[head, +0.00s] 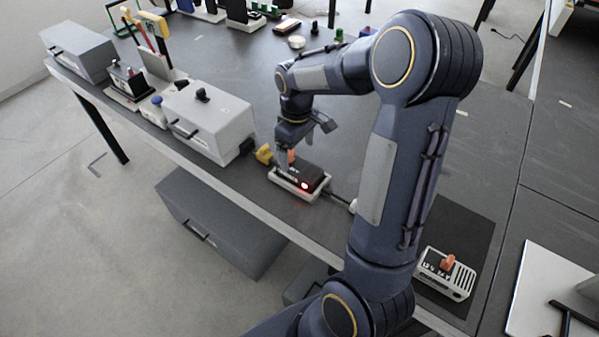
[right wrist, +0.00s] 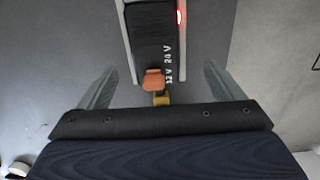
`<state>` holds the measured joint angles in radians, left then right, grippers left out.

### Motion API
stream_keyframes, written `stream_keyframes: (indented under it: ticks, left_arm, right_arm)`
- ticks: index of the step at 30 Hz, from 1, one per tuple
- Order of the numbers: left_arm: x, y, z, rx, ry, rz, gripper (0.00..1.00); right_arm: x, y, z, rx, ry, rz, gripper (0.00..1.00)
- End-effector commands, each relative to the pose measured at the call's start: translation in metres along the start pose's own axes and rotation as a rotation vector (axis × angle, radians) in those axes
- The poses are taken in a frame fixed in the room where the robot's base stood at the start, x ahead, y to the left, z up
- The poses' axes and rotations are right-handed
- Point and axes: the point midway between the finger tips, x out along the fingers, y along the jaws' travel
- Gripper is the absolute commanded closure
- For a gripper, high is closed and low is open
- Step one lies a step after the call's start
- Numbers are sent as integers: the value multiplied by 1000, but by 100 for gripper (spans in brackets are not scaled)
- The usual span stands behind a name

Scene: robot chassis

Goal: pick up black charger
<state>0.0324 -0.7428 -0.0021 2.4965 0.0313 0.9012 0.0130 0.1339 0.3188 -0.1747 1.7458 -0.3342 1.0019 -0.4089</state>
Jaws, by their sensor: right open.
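The black charger (head: 313,176) sits on a white base near the front edge of the dark table, with a red light glowing on it. In the right wrist view the charger (right wrist: 152,40) shows its black top, "12 V 24 V" lettering and an orange switch (right wrist: 154,79). My right gripper (head: 300,145) is over the charger's far-left end in the head view. In the right wrist view its two fingers (right wrist: 160,88) are spread to either side of the switch, with nothing held between them. My left gripper is not in view.
A grey box (head: 208,120) with a handle stands left of the charger, with a yellow plug (head: 264,153) between them. A pale device (head: 445,272) with an orange switch lies on a black mat at right. More boxes and tools line the table's back left.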

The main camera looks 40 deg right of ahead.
Motion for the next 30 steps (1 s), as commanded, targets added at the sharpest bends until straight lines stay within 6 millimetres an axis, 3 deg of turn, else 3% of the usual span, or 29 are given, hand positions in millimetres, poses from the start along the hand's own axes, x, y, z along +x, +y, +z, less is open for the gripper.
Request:
stream_keyframes:
  ticks: [15, 24, 30]
  left_arm:
    - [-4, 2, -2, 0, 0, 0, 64]
    - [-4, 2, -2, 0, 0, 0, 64]
    - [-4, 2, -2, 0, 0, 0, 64]
  right_arm:
    - [66, 8, 1, -1, -3, -1, 13]
    - [73, 8, 1, 0, 0, 0, 13]
    - [72, 8, 1, 0, 0, 0, 36]
